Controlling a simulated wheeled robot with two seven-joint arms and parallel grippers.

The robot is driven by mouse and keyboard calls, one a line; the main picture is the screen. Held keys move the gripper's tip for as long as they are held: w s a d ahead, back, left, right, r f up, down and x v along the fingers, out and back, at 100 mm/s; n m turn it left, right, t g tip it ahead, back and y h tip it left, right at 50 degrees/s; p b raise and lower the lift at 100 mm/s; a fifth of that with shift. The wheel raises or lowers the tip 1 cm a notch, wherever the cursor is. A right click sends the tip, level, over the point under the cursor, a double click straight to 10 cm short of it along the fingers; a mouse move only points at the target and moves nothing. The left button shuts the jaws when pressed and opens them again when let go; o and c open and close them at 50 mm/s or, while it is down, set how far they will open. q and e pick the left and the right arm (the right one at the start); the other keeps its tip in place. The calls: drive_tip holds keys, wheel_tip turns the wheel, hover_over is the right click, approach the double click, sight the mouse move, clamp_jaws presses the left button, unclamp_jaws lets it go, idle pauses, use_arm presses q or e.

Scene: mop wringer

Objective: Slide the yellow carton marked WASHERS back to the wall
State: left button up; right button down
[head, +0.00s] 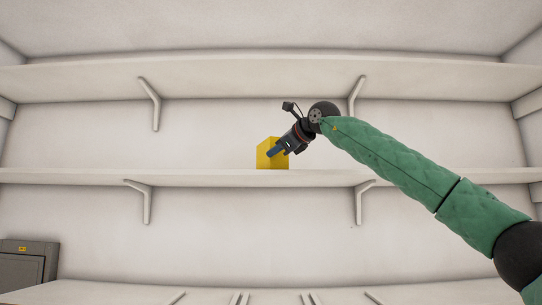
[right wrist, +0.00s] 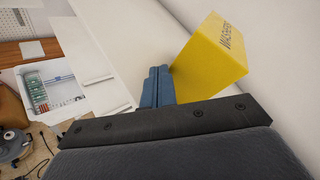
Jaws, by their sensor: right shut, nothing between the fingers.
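The yellow carton (head: 265,157) stands on the middle shelf in the head view, partly hidden behind my right gripper. In the right wrist view the carton (right wrist: 208,62) shows dark lettering that reads WASHERS on one face. My right gripper (head: 273,152) is shut, with its blue fingers together and nothing between them. In the right wrist view the fingertips (right wrist: 158,72) are close beside the carton's lower left edge; I cannot tell whether they touch it. My left gripper is not in view.
The middle shelf (head: 75,177) is bare on both sides of the carton. An upper shelf (head: 220,80) on brackets runs above it. A grey box (head: 25,268) with a yellow label stands at the lower left. The right wrist view also shows a wooden bench surface (right wrist: 12,52) with objects.

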drive_tip(key=shift+w, duration=0.55)
drive_tip(key=shift+w+p, duration=0.15)
drive_tip(key=shift+p, duration=0.3)
drive_tip(key=shift+w+r, duration=0.1)
drive_tip(key=shift+w, duration=0.15)
drive_tip(key=shift+w+p, duration=1.8)
drive_tip(key=shift+w, duration=0.3)
drive_tip(key=shift+w, duration=0.1)
drive_tip(key=shift+w+p, duration=0.3)
drive_tip(key=shift+p, duration=0.25)
drive_tip(key=shift+w+p, duration=1.8)
drive_tip(key=shift+w, duration=0.3)
